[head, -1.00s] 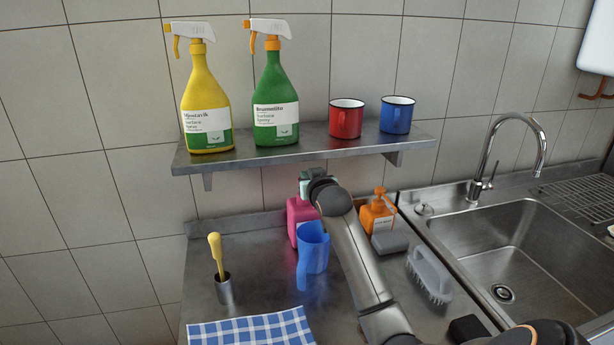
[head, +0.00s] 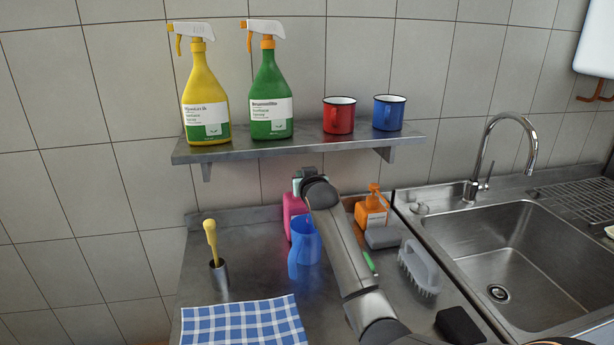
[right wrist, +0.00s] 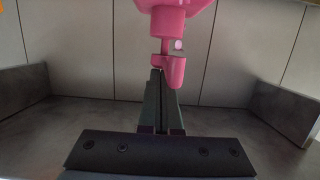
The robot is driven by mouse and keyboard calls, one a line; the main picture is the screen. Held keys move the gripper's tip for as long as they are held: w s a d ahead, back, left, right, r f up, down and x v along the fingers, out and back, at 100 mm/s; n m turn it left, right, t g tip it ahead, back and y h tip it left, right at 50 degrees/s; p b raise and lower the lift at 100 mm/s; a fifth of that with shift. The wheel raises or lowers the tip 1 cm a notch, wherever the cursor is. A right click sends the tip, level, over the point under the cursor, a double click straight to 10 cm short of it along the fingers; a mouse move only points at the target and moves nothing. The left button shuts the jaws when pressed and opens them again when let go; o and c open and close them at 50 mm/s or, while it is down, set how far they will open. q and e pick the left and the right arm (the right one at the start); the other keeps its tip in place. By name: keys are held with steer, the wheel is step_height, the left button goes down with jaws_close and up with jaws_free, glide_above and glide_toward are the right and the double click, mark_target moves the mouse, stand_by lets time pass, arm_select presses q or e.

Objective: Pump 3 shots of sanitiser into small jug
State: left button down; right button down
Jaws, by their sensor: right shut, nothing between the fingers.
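A pink pump bottle (head: 291,207) stands on the steel counter against the back wall, partly hidden by my right arm. A translucent blue jug (head: 305,247) stands upright in front of it. My right gripper (right wrist: 160,74) is shut and empty. In the right wrist view, which appears upside down, its fingertips are at the pink pump head (right wrist: 174,71); I cannot tell whether they touch. In the head view the fingertips are hidden behind my wrist, above the pink bottle. An orange pump bottle (head: 371,212) stands to the right. My left gripper is not in view.
A shelf (head: 290,147) above holds yellow and green spray bottles, a red mug (head: 339,116) and a blue mug (head: 389,113). A scrubbing brush (head: 420,270) and the sink (head: 520,250) are right. A checked cloth (head: 245,325) and a yellow-handled tool in a metal cup (head: 219,277) are left.

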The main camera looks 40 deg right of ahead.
steer(key=shift+a+f, duration=0.1)
steer(key=shift+f, duration=0.3)
steer(key=shift+r, duration=0.1)
steer(key=shift+w+r+p, duration=0.1)
steer(key=shift+r+p, duration=0.15)
steer(key=shift+p, duration=0.15)
step_height(320, 180, up, 2)
steer(key=shift+r+p, duration=0.1)
steer(key=shift+p, duration=0.9)
steer(key=shift+w+d+r+b, duration=0.1)
steer(key=shift+r+b, duration=0.1)
steer(key=shift+r, duration=0.25)
steer(key=shift+w+d+r+b, duration=0.1)
steer(key=shift+r+b, duration=0.05)
steer(key=shift+r, duration=0.25)
steer(key=b+v, duration=0.1)
steer(key=v, duration=0.9)
steer(key=shift+s, duration=0.3)
steer(key=shift+a, duration=0.1)
stand_by(1.8)
